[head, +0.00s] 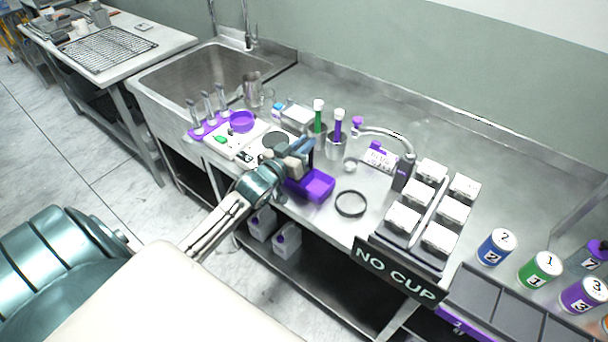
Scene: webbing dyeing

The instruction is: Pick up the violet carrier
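No label marks a violet carrier, so I cannot tell for sure which violet thing it is. A violet open-topped box (318,187) sits near the front edge of the steel counter. My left gripper (304,150) is just behind and above it, and my wrist covers its left part. The fingers are small and partly overlap, so their opening is unclear, and I cannot tell whether they touch the box. A violet rack (211,127) with several upright metal-topped pieces stands further left. My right gripper is out of view.
Behind the gripper stand metal cups (336,148) with green and violet tools. A black ring (351,204) lies right of the box. A sink (205,75) is at left.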

